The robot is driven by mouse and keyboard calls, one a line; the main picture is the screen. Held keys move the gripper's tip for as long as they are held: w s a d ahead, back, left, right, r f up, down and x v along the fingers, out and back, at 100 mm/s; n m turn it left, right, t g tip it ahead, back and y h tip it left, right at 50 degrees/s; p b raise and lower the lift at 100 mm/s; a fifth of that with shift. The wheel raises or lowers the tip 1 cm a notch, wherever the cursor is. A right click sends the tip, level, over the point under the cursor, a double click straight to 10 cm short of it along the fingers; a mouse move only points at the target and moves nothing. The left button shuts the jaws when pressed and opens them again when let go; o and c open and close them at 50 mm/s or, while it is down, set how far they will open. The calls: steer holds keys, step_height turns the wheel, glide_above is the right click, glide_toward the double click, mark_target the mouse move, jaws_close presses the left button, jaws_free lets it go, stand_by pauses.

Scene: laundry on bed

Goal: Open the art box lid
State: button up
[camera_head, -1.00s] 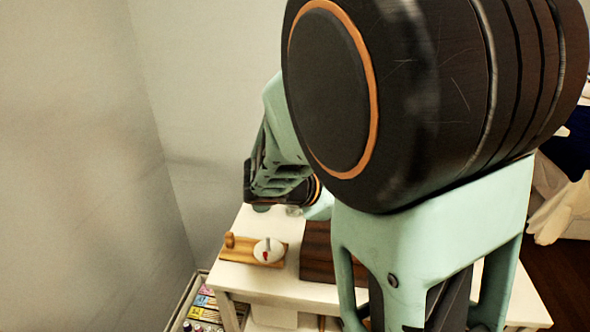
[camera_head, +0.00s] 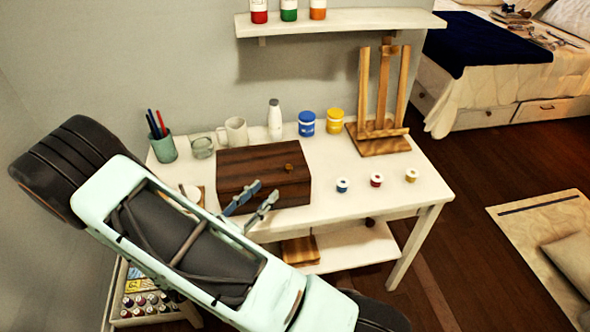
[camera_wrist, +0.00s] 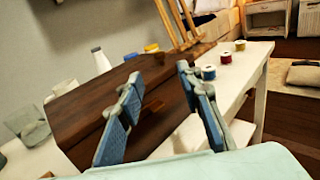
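The art box is a dark brown wooden box (camera_head: 235,166) on the white table, with its lid shut. My gripper (camera_head: 266,190) is open with blue finger pads and nothing held. It is at the front of the box; whether it touches the box cannot be told. The gripper also shows in the wrist view (camera_wrist: 160,78).
Behind the box stand a mug (camera_head: 236,131), a white bottle (camera_head: 275,118), blue (camera_head: 306,123) and yellow (camera_head: 335,121) jars. A green pen cup (camera_head: 162,148) is left. A wooden easel (camera_head: 378,146) and small paint pots (camera_head: 376,180) stand right. A shelf (camera_head: 345,22) hangs above.

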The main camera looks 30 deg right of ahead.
mark_target(286, 170)
steer(key=x, duration=1.2)
steer(key=shift+f+p, duration=0.15)
steer(key=shift+p, duration=0.15)
jaws_close()
